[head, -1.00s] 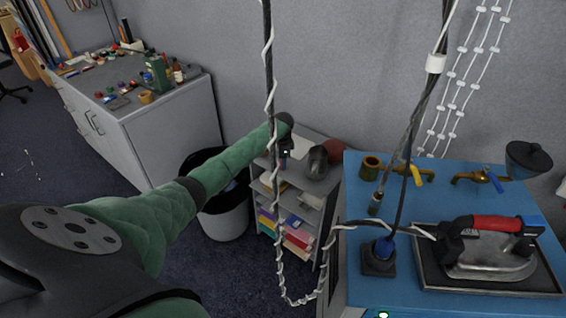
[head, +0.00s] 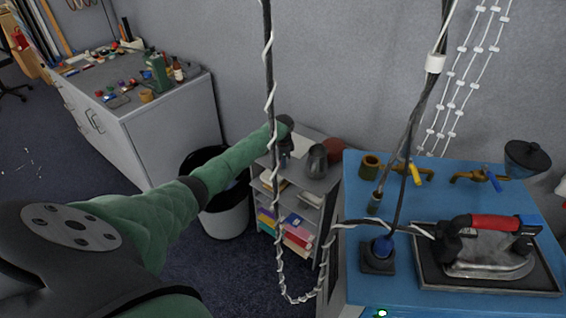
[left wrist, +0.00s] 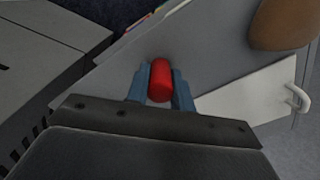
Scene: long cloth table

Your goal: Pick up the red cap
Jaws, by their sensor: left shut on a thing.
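The red cap (left wrist: 160,80) is between the two blue fingers of my left gripper (left wrist: 160,88) in the left wrist view, with a finger against each side. The gripper is shut on it. In the head view my left gripper (head: 286,156) points down over the top of a small grey shelf unit (head: 312,186). The cap cannot be made out in that view. The grey shelf top lies below the cap in the wrist view; I cannot tell whether the cap touches it. My right gripper is not in view.
A grey pot (head: 317,162) and a reddish-brown round thing (head: 335,150) stand close right of the gripper. A cord (head: 271,90) hangs in front of the shelf. A bin (head: 222,212) stands left; a blue table (head: 420,210) with an iron (head: 490,250) stands right.

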